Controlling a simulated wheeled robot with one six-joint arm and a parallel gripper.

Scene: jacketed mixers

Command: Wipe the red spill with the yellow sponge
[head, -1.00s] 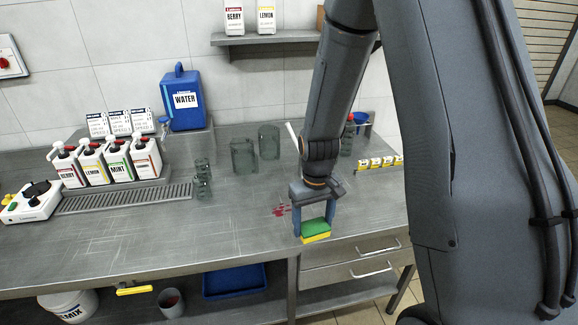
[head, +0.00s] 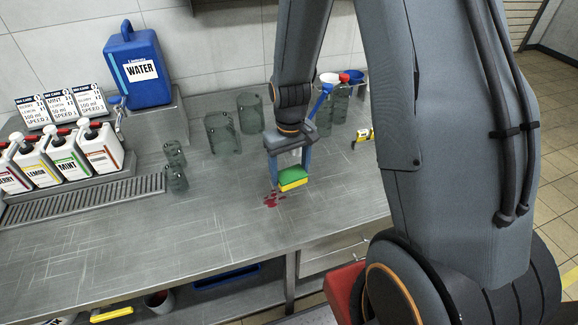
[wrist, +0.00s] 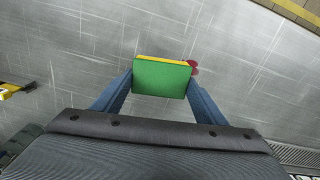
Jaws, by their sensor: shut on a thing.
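The yellow sponge (head: 293,185) with a green top is held between the two blue fingers of my gripper (head: 290,172). In the wrist view the sponge (wrist: 161,78) fills the gap between the fingertips, green side toward the camera. The red spill (head: 273,200) is a patch of splotches on the steel counter, just left of and in front of the sponge in the head view. In the wrist view part of the spill (wrist: 192,67) shows past the sponge's right edge; the rest is hidden. I cannot tell whether the sponge touches the counter.
Clear jars (head: 222,134) stand behind the spill, and small glasses (head: 177,178) stand to its left. A yellow-marked item (head: 362,136) lies right. The front counter (head: 190,230) is bare.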

